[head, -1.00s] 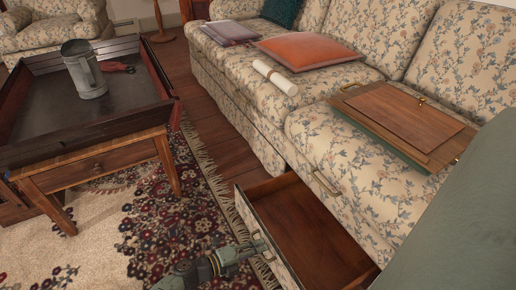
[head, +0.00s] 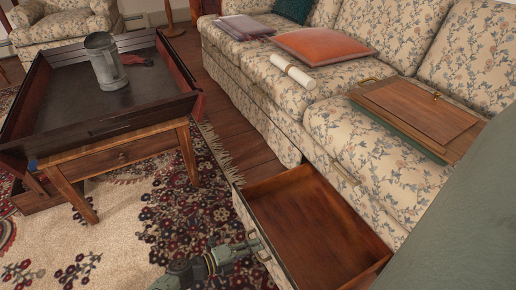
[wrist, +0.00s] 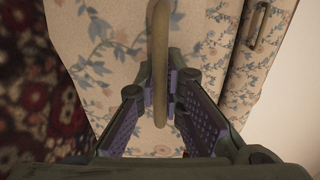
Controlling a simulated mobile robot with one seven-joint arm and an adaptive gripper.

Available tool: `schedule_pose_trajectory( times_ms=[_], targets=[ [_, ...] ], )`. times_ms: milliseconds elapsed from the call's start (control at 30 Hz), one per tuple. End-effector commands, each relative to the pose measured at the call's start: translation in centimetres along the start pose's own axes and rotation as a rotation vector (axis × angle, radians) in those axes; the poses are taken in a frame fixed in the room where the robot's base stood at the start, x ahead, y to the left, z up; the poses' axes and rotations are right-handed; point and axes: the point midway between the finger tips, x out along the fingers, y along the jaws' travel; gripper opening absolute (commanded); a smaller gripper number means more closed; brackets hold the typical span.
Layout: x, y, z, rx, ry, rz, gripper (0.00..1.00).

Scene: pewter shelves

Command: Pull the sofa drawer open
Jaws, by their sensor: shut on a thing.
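The floral sofa (head: 330,120) stands at the right in the head view. Its lower drawer (head: 310,222) is pulled well out and shows an empty brown wooden inside. My gripper (head: 250,250) is at the drawer's front, low in the head view. In the wrist view my gripper (wrist: 170,85) has its two fingers on either side of the drawer's bar handle (wrist: 159,40) and is shut on it. The floral drawer front (wrist: 110,60) fills the middle of that view. A second handle (wrist: 257,22) shows at its upper right.
A low wooden table (head: 120,158) with a dark tray top and a metal tankard (head: 105,62) stands at the left. A wooden board (head: 412,108), a scroll (head: 294,72) and an orange cushion (head: 318,45) lie on the sofa. Patterned rug (head: 165,235) covers the floor between.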

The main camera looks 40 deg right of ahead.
Motion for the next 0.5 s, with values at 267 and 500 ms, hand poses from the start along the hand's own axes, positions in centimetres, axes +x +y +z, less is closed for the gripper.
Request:
schedule_pose_trajectory(
  times_ms=[267,500],
  targets=[
    [-0.04,0.02,0.05,0.0,-0.002,0.0,0.0],
    [-0.01,0.01,0.03,0.0,-0.001,0.0,0.25]
  ],
)
